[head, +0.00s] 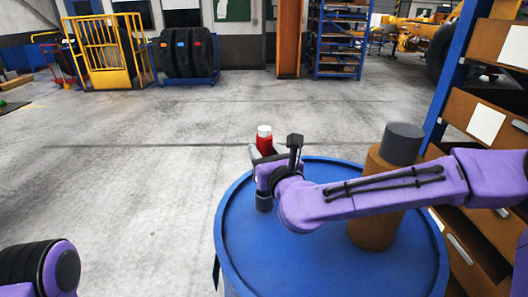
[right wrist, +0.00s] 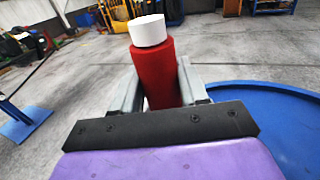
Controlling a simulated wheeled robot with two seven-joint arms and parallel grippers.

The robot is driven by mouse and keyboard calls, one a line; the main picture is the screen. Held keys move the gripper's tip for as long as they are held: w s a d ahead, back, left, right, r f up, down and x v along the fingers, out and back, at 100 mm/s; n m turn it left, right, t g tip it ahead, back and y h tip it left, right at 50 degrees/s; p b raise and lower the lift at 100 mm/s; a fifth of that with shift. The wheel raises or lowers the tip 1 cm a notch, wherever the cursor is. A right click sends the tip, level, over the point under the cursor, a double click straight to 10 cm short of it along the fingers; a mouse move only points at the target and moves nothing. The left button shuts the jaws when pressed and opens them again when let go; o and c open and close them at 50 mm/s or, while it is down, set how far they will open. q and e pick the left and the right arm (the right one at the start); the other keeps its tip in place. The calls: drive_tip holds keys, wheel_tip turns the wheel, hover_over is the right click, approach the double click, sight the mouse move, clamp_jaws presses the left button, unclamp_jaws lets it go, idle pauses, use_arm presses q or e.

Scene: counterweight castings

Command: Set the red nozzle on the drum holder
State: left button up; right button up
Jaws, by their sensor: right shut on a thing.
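The red nozzle (head: 264,145) has a white top and stands roughly upright in my right gripper (head: 268,156). In the right wrist view the red nozzle (right wrist: 156,75) sits between the two grey fingers of the right gripper (right wrist: 158,82), which are shut on it. It is held at the far left edge of a large blue drum (head: 238,240). No part I can surely call the drum holder shows; a small dark grey piece below the gripper is unclear. My left gripper is out of view; only part of my left arm shows at bottom left.
A brown cylinder with a dark grey top (head: 402,145) stands on the drum's right side, partly behind my right arm. Shelving with brown bins (head: 455,100) stands close at the right. The drum top's left and front are bare. Open concrete floor lies left and beyond.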

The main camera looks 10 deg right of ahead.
idle(0.7)
drive_tip(key=shift+b, duration=0.35)
drive_tip(key=shift+r, duration=0.1)
drive_tip(key=shift+f+b, duration=3.3)
drive_tip(key=o, duration=1)
drive_tip(key=shift+s, duration=0.1)
